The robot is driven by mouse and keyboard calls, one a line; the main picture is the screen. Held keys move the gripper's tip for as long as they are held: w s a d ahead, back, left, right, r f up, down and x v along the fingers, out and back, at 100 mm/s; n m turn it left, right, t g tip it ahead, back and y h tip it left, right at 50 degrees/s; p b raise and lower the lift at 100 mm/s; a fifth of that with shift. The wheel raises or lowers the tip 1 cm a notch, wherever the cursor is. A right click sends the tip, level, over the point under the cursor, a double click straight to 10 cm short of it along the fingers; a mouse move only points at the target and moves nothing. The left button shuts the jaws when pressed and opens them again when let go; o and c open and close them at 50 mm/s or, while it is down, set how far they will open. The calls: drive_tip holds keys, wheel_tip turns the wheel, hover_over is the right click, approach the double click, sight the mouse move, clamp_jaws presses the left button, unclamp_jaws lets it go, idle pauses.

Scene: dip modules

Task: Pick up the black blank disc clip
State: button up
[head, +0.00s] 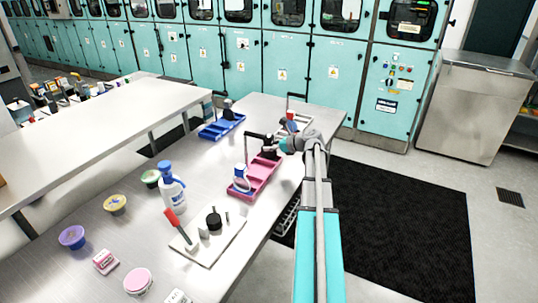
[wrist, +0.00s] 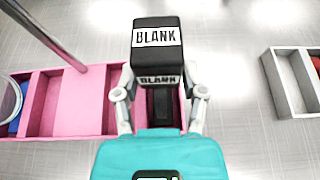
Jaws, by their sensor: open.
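The black blank disc clip (wrist: 157,58) is a black block with white "BLANK" labels on its top and front. In the wrist view it stands at the pink tray (wrist: 52,108), at the top centre. My gripper (wrist: 160,88) is open, with one grey finger on each side of the clip's lower part. Whether the fingers touch it I cannot tell. In the head view my gripper (head: 284,146) is at the far end of the pink tray (head: 263,181), and the clip (head: 269,147) shows small and dark beside it, partly hidden.
A pole rises from the pink tray near the clip. A light grey tray (wrist: 284,92) stands to the right in the wrist view. The head view shows a blue tray (head: 222,126), a white and blue bottle (head: 172,192) and a white board (head: 228,247) on the metal table.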

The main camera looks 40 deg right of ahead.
drive_tip(key=shift+b+x, duration=0.35)
drive_tip(key=shift+x, duration=1.1)
drive_tip(key=shift+s, duration=0.1)
clamp_jaws()
